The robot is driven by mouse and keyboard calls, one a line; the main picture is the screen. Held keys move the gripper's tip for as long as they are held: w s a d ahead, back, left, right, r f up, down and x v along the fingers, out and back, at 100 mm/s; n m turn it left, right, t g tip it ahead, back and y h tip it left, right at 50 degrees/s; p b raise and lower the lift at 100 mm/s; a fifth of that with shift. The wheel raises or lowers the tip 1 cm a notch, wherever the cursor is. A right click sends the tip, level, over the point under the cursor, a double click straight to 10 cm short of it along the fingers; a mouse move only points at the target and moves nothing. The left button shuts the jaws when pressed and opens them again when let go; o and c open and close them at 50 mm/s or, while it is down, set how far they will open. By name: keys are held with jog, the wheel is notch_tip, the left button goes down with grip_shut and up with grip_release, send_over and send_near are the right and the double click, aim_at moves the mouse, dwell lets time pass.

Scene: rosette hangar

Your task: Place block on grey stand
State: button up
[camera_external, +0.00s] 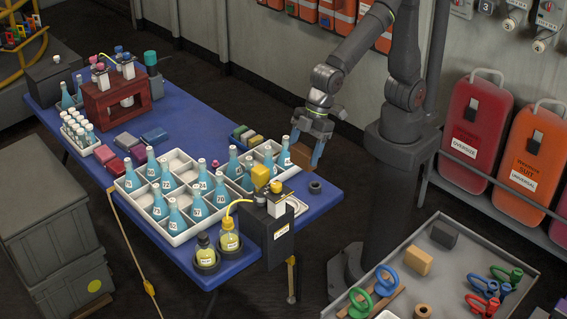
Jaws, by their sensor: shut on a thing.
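My gripper (306,148) is above the right part of the blue table. Its blue-tipped fingers are shut on a brown block (301,156), which appears held above the tabletop. A dark grey box-like stand (269,240) with a pale label is at the table's front right edge, below and left of my gripper in the picture. I cannot tell for sure that this is the task's grey stand.
White divided crates (185,235) with numbered blue bottles fill the table's middle. Two yellow-liquid bottles (229,238) stand at the front edge. A dark ring (315,187) lies near the right corner. A grey tray (452,268) with tools stands at lower right.

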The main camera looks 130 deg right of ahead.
jog(key=s+a+n+y, duration=0.1)
jog(key=s+a+n, duration=0.15)
jog(key=a, duration=2.25)
jog(key=s+a+n, duration=0.1)
jog(key=s+a, duration=0.3)
jog(key=a, duration=0.4)
jog(key=s+a+n, duration=0.1)
jog(key=s+a, duration=0.2)
jog(key=a, duration=0.4)
jog(key=shift+y, duration=0.4)
jog(key=shift+f, duration=6.2)
jog(key=shift+f, duration=0.55)
jog(key=o, duration=1.2)
jog(key=shift+c, duration=0.2)
